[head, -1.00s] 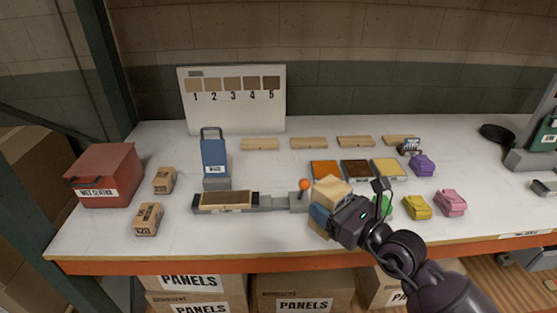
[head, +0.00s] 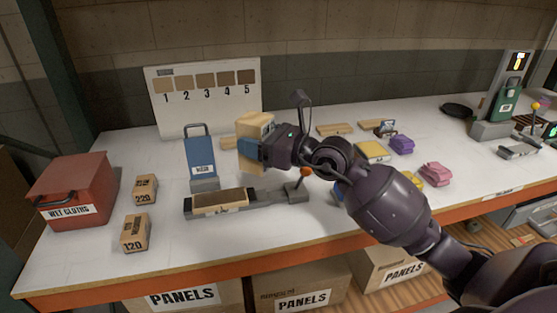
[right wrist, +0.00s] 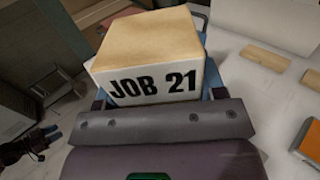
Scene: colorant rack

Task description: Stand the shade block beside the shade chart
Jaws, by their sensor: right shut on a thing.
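The shade chart (head: 205,95) is a pale board with five brown swatches numbered in a row, upright at the back left of the bench. My right gripper (head: 254,149) is shut on the shade block (head: 252,127), a pale wooden block, and holds it above the bench just in front of the chart's right edge. In the right wrist view the block (right wrist: 150,50) has a white face marked JOB 21, between the blue fingers. My left gripper is not in the head view.
A red box (head: 73,187) and sanding blocks (head: 135,231) stand at left. Wooden strips (head: 335,129) lie at the back.

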